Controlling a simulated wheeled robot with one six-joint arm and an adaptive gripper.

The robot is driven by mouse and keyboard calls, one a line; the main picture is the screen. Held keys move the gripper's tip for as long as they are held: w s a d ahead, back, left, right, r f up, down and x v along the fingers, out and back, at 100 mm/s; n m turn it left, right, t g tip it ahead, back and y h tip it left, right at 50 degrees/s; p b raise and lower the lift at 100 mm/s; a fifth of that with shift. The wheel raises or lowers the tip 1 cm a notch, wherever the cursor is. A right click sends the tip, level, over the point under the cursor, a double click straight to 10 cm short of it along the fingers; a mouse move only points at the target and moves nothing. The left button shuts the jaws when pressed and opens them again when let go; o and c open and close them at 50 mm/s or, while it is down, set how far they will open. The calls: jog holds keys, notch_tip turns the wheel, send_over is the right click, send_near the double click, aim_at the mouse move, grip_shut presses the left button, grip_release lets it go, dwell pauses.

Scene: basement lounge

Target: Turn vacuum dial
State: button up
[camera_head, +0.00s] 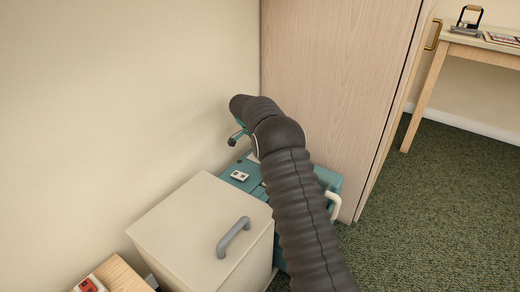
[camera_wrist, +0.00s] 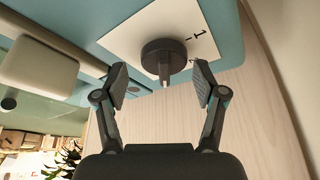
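The vacuum (camera_head: 328,180) is a teal box on the floor against the wood panel, largely hidden behind my arm and a cream box. In the wrist view, its teal body (camera_wrist: 232,30) carries a white plate (camera_wrist: 130,33) with a round dark dial (camera_wrist: 160,57). The dial's light pointer points down in the picture; a "1" mark shows at upper right. My gripper (camera_wrist: 160,80) is open, with one finger on each side of the dial and nothing visibly held. In the head view, my gripper (camera_head: 236,135) is mostly hidden by my arm.
The cream box with a grey handle (camera_head: 233,237) stands in front of the vacuum. A tall wood cabinet (camera_head: 335,80) is close behind it, and the wall is at left. A table (camera_head: 440,60) with an iron (camera_head: 467,24) stands at far right. Green carpet (camera_head: 440,210) is clear at right.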

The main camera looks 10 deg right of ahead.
jog(key=shift+a+r, duration=0.1)
jog(key=shift+a, duration=0.2)
jog(key=shift+w, duration=0.1)
jog(key=v, duration=1.2)
jog(key=shift+a, duration=0.1)
